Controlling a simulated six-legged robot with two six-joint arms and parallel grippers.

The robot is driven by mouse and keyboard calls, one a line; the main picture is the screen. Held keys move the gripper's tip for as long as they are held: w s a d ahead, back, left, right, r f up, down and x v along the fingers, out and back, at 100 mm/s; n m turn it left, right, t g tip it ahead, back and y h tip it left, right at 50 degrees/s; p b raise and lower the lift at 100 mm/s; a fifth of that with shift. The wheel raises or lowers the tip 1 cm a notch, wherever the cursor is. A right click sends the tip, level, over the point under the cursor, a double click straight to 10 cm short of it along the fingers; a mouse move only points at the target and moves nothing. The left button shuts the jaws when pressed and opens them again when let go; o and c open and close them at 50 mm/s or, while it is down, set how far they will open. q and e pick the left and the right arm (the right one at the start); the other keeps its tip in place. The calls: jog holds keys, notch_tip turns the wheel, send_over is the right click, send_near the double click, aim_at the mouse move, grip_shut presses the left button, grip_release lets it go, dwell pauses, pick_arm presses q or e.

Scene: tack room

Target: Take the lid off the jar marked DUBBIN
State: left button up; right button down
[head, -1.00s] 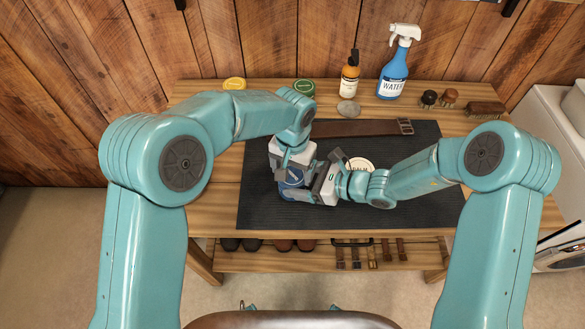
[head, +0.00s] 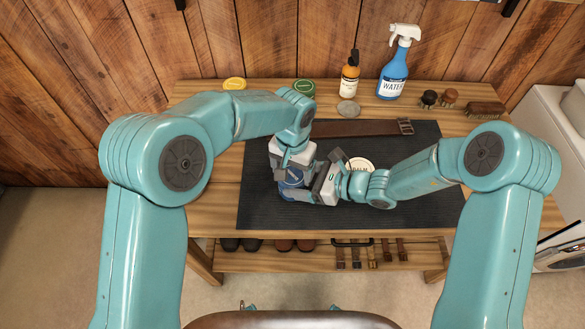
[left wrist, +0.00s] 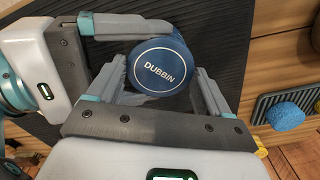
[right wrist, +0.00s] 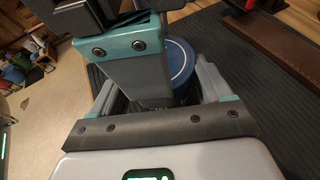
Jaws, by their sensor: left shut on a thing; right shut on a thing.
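The jar marked DUBBIN stands on the dark mat (head: 400,205), its round blue lid (left wrist: 160,68) showing the name. The lid also shows in the head view (head: 291,180) and the right wrist view (right wrist: 181,62). My left gripper (head: 290,170) reaches in from behind, its fingers shut on either side of the lid. My right gripper (head: 315,188) comes from the right and is shut on the jar body (right wrist: 186,95) below the lid. The fingers hide much of the body. I cannot tell whether lid and jar are apart.
A white-lidded jar (head: 361,164) sits close behind my right gripper. A brown strap (head: 355,129) lies across the mat's back.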

jog(key=shift+f, duration=0.15)
pick_arm(q)
jog(key=o, duration=1.1)
pick_arm(e)
jog(key=shift+s, duration=0.1)
pick_arm(q)
jog(key=shift+r, duration=2.25)
pick_arm(e)
grip_release()
